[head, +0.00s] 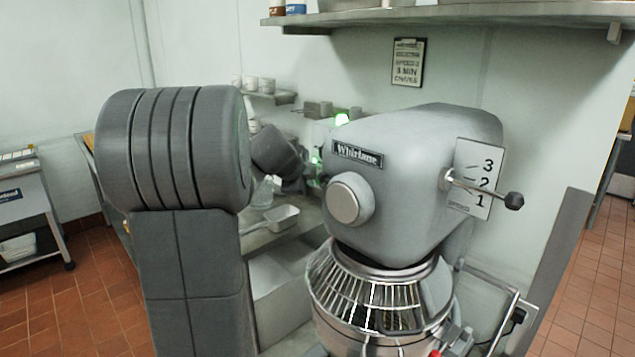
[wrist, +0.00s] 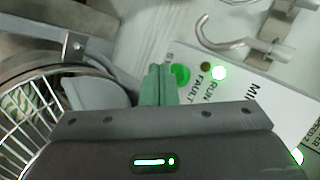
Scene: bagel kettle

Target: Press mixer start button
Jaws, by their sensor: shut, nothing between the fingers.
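The grey mixer (head: 415,150) with a "Whirlane" plate stands in the middle of the head view. In the wrist view, a white control panel (wrist: 262,98) carries a round green button (wrist: 180,75), a dark lamp (wrist: 205,67) and a brightly lit green-white lamp (wrist: 218,73), beside the words RUN and FAULT. My gripper (wrist: 158,72) is shut and empty, its green-tinted fingertips just left of the green button. I cannot tell whether they touch it. In the head view my arm hides part of the area, and my fingertips cannot be made out.
The mixer's wire bowl guard (head: 375,295) also shows at the left of the wrist view (wrist: 38,105). A speed lever (head: 512,200) sticks out on the mixer's right. A metal hook (wrist: 225,38) is above the panel. A shelf (head: 450,14) runs overhead.

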